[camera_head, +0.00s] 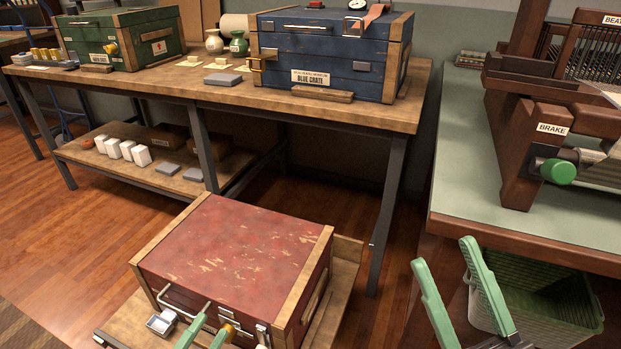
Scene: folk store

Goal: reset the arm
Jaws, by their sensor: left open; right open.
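My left gripper (208,331) shows only its green fingertips at the bottom edge. They are apart, in front of the red crate's (235,250) front face near its metal handle; whether they touch it I cannot tell. My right gripper (443,256) is at the lower right, its two long green fingers apart and pointing up, with nothing between them. It appears in front of the right-hand table's near side, beside the green bin (550,305). The rest of both arms is mostly out of view.
The red crate sits on a low wooden platform (345,262). Behind stands a wooden bench (225,95) with a blue crate (330,55) and a green crate (120,38). A green-topped table (465,190) at the right bears a wooden machine labelled BRAKE (535,130).

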